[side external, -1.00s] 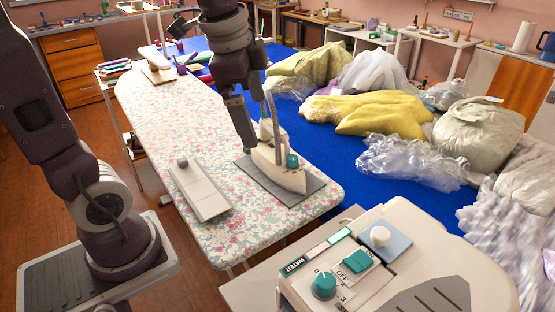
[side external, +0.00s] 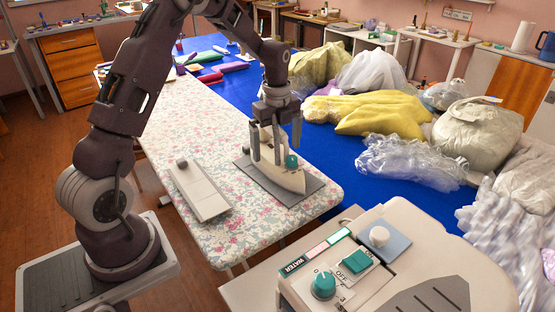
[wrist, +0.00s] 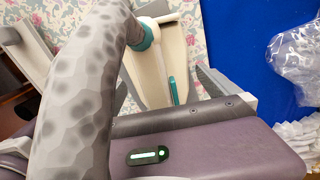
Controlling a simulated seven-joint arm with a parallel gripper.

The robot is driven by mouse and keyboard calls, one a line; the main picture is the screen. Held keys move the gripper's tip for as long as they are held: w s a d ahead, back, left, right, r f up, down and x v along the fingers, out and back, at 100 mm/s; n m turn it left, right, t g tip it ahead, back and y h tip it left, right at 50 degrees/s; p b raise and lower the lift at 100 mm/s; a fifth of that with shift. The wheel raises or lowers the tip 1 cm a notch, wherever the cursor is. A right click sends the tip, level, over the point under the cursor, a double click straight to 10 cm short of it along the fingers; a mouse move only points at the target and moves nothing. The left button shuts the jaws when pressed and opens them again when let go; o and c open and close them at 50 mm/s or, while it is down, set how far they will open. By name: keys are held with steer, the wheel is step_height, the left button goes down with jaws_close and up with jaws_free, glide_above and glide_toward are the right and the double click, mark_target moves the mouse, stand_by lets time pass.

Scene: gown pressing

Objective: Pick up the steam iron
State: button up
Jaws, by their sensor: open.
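The cream steam iron (side external: 287,178) with a teal knob stands on a dark grey rest pad (side external: 312,188) on the floral ironing board (side external: 257,232). My gripper (side external: 276,150) points down over the iron's handle area, its fingers spread and reaching beside the upper part of the iron. The iron also shows in the wrist view (wrist: 178,62), beyond the palm. A thick grey hose (wrist: 82,95) crosses the left of that view, close to the camera, and hides part of the gripper and iron. I cannot tell whether a finger touches the iron.
A flat pale plate with a knob (side external: 203,192) lies left of the iron on the board. A steam unit with teal controls (side external: 400,262) stands in front. A blue table (side external: 345,200) with yellow cloth (side external: 385,112) and plastic bags lies to the right.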

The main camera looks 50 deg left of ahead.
steer(key=c, duration=2)
step_height(320, 180, up, 10)
steer(key=shift+r, duration=0.1)
jaws_close()
steer(key=shift+o, duration=0.4)
jaws_free()
jaws_close()
